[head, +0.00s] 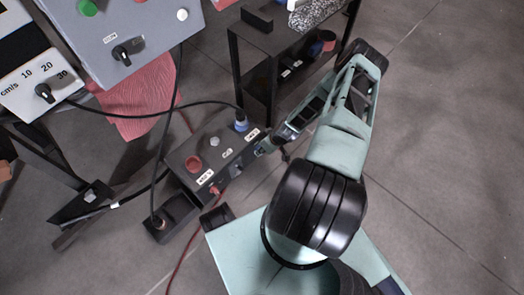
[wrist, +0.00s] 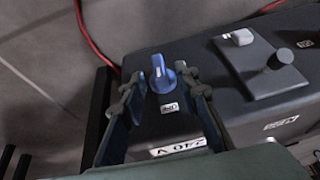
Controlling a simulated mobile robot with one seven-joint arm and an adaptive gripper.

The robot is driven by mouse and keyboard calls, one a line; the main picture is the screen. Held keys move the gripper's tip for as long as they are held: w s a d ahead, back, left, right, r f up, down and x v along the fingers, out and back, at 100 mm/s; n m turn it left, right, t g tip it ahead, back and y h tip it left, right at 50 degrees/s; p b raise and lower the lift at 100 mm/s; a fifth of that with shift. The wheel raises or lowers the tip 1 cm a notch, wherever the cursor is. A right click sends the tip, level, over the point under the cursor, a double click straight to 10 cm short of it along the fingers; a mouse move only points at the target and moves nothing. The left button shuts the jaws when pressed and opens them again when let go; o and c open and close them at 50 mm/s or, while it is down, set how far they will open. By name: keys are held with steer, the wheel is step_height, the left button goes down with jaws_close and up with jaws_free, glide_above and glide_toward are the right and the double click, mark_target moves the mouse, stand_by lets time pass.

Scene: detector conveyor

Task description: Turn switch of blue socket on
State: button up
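The blue switch (wrist: 161,76) is a small knob with a raised grip on the dark socket box (head: 210,158). In the wrist view its grip stands nearly upright, tilted slightly left. A white label sits just below it. My gripper (head: 264,147) is at the right end of the box in the head view. In the wrist view, its two open fingers (wrist: 162,82) stand on either side of the switch, with gaps visible. The blue socket (head: 241,125) on top of the box has a dark cable in it. In the head view the switch is hidden.
A red socket (head: 193,163) and a grey one (head: 214,141) are on the box top. A grey control panel (head: 125,38) and white speed panel (head: 42,84) stand upper left. Cables cross the box area. A dark shelf (head: 285,45) stands behind my arm.

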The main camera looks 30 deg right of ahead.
steer(key=shift+w+a+f, duration=0.1)
steer(key=shift+w+f, duration=0.1)
steer(key=shift+f, duration=0.2)
jaws_close()
steer(key=shift+y, duration=0.3)
stand_by(0.6)
steer(key=shift+w+d+y, duration=0.1)
steer(key=shift+d+y, duration=0.2)
steer(key=shift+y, duration=0.1)
steer(key=shift+w+d+f+m+g+y, duration=0.15)
steer(key=shift+m+g+y, duration=0.15)
steer(key=shift+y, duration=0.5)
steer(key=shift+s+d+f+m+g+y, duration=0.15)
steer(key=shift+g+y, duration=0.15)
steer(key=shift+y, duration=0.5)
steer(key=shift+w+d+f+m+g+y, duration=0.15)
steer(key=shift+m+g+y, duration=0.15)
steer(key=shift+y, duration=0.5)
steer(key=shift+w+r+y, duration=0.1)
steer(key=shift+y, duration=0.4)
